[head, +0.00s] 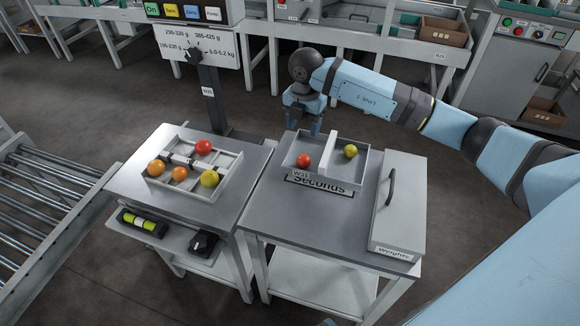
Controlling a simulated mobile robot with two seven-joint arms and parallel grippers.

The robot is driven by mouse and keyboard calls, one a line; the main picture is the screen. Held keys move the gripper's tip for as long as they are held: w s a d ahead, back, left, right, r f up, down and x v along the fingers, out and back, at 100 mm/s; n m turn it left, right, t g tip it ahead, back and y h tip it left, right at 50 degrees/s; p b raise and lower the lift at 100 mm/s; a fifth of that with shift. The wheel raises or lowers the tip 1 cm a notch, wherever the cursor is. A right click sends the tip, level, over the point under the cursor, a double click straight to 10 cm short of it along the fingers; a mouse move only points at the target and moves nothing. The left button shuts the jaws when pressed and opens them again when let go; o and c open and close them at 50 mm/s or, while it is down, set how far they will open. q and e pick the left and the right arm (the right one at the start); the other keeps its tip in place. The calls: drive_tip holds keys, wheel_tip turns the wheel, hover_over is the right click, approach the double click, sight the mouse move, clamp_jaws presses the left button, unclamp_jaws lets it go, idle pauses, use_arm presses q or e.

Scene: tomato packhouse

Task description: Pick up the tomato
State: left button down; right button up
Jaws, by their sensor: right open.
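A red tomato (303,161) lies in the left compartment of the Seconds tray (368,167), and a yellow-green tomato (350,151) lies in the right one. A white divider stands between them. In the divided tray (236,160) on the left table are another red tomato (204,146), two orange tomatoes (156,168) and a yellow tomato (209,179). My right gripper (304,126) points down above the far left corner of the Seconds tray, behind the red tomato there. It is open, with no tomato visible between its fingers. My left gripper is out of view.
A grey box labelled Weights (401,205) with a dark handle stands right of the Seconds tray. A sign panel with a dial (196,52) rises on a post behind the left table. A roller conveyor (45,190) lies at left. The front of the right table (300,215) is clear.

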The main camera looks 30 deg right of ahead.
sight(304, 157)
wheel_tip(304, 157, down, 8)
drive_tip(key=shift+r+b, duration=0.1)
drive_tip(key=shift+b, duration=0.5)
drive_tip(key=f, duration=0.2)
drive_tip(key=f+b, duration=0.1)
drive_tip(key=f, duration=0.2)
drive_tip(key=shift+s+d+f, duration=0.15)
drive_tip(key=shift+s+f, duration=0.05)
drive_tip(key=shift+f, duration=0.05)
drive_tip(key=c, duration=0.5)
